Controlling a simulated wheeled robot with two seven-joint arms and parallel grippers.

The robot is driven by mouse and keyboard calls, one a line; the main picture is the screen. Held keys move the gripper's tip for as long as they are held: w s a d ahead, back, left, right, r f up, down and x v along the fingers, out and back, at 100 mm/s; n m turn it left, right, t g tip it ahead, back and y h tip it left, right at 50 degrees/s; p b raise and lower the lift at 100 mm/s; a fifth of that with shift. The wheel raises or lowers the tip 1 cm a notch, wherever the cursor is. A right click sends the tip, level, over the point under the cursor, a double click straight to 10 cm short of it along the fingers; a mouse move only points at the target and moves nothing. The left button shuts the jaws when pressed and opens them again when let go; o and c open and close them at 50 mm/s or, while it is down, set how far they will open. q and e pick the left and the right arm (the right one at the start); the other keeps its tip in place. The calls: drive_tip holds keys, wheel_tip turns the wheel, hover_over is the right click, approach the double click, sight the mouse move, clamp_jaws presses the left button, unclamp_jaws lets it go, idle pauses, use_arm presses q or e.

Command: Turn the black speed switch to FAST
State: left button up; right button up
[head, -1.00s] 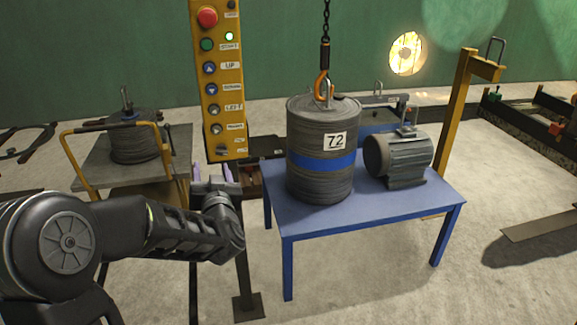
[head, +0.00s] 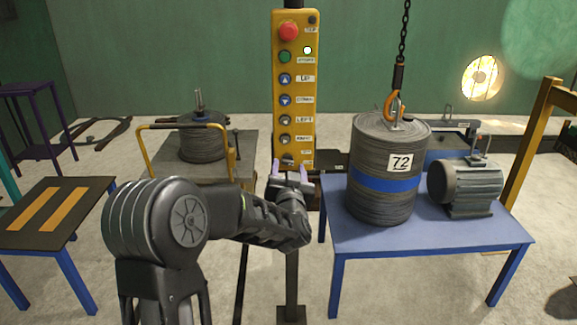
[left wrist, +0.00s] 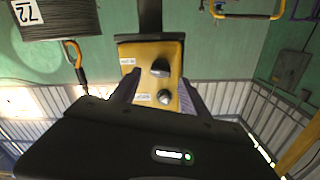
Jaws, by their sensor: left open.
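The black speed switch (head: 288,158) is the lowest control on the yellow control panel (head: 283,100). In the left wrist view it is a dark knob (left wrist: 160,68) with a rounder grey knob (left wrist: 165,97) beside it. Its setting and small labels are too small to read. My left gripper (head: 289,167) is open and empty, just below and in front of the switch. In the left wrist view its two purple fingers stand on either side of the panel's lower end, apart from the switch. My right gripper is not in view.
A blue table (head: 430,238) with a drum marked 72 (head: 383,205) and a grey motor (head: 466,188) stands to the right. The drum is under a hook (head: 392,106). A cable reel (head: 202,142) on a grey table stands to the left.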

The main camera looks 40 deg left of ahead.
sight(288, 161)
use_arm(q)
drive_tip(key=shift+x, duration=1.05)
drive_tip(key=shift+c, duration=0.3)
clamp_jaws()
